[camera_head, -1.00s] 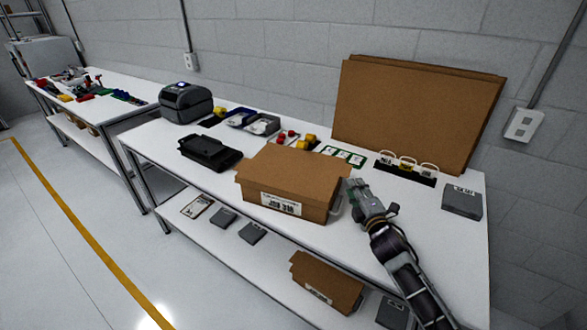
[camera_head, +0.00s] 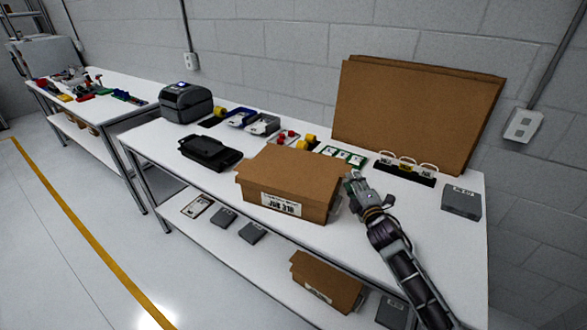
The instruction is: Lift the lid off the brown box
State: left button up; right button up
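The brown box (camera_head: 283,204) stands on the white table near its front edge, with a white printed label on its front. Its brown lid (camera_head: 293,169) sits on top and looks closed. My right gripper (camera_head: 350,182) is at the right end of the box, close to the lid's right edge. I cannot tell whether it touches the lid, and the small dark fingers are too unclear to show whether they are open or shut. My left gripper is not in view.
A black case (camera_head: 209,152) lies left of the box and a grey printer (camera_head: 186,103) stands farther left. Small trays (camera_head: 253,122) and a green-edged card holder (camera_head: 342,156) are behind. A grey box (camera_head: 461,202) is at the right. Brown boards (camera_head: 415,110) lean on the wall.

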jog(key=shift+w+a, duration=0.2)
jog(key=shift+w, duration=0.9)
grip_shut()
